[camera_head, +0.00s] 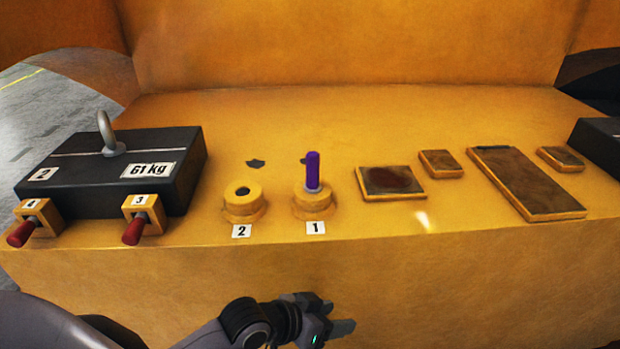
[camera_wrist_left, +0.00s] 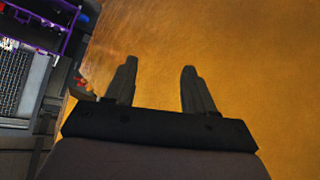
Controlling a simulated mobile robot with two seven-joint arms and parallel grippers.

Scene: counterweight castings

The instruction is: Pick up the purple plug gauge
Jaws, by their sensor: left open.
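The purple plug gauge (camera_head: 313,170) stands upright in the round yellow boss (camera_head: 314,204) labelled 1, on the yellow casting ledge. Its lower end is hidden inside the boss. My left gripper (camera_head: 345,328) is in front of the casting's front face, below the ledge edge and below the gauge. It is open and empty. In the left wrist view its two fingers (camera_wrist_left: 157,80) are apart with only plain yellow surface beyond them. The gauge does not show in that view. My right gripper is in neither view.
Boss 2 (camera_head: 243,203) is empty, left of boss 1. A black 61 kg block (camera_head: 80,185) with a lifting ring and red-handled pins (camera_head: 134,229) stand further left. Flat plates (camera_head: 390,182) lie to the right. A yellow wall (camera_head: 350,45) rises behind the ledge.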

